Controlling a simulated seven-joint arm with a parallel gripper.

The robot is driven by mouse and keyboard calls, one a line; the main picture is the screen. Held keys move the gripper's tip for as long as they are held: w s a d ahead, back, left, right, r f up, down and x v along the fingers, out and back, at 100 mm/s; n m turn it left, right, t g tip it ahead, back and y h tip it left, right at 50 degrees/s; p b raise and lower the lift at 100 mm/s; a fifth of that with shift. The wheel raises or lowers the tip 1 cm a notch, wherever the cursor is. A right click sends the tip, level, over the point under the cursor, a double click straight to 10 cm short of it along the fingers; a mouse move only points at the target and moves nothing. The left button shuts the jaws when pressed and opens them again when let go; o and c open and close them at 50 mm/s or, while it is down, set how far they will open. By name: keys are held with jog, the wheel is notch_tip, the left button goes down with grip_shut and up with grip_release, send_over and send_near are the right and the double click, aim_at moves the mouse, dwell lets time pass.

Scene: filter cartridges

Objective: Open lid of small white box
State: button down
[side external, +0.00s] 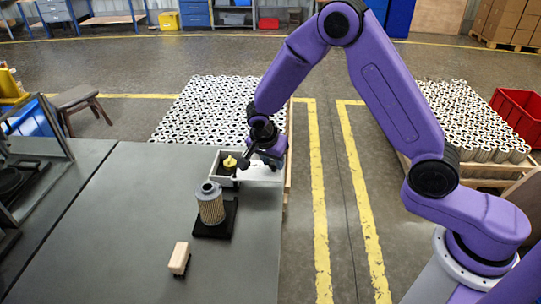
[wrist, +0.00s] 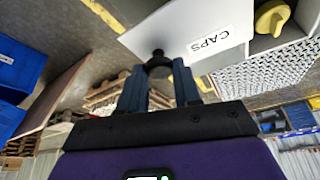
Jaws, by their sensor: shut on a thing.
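The small white box (side external: 217,170) stands at the far right corner of the grey table, with a yellow cap (side external: 230,161) visible in its open part. A white panel (side external: 262,174), seemingly the lid, lies to the right of that opening. In the wrist view, the white panel (wrist: 170,27) carries a "CAPS" label, and the yellow cap (wrist: 272,17) shows in the opening beside it. My gripper (wrist: 159,72) is shut on a black knob (wrist: 158,55) at the panel's edge. In the side view, my gripper (side external: 254,157) is over the box and partly hides it.
A filter cartridge (side external: 210,205) stands on a black base (side external: 213,225) in front of the box. A pallet of white tubes (side external: 205,108) is beyond the table edge. The table's left and front are clear.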

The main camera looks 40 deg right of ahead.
jog(key=shift+s+a+m, duration=0.2)
jog(key=shift+s+m, duration=0.05)
jog(key=shift+m, duration=0.15)
jog(key=c, duration=0.8)
grip_release()
jog(key=v, duration=1.7)
jog(key=shift+w+a+r, duration=0.1)
jog(key=shift+w+r, duration=0.1)
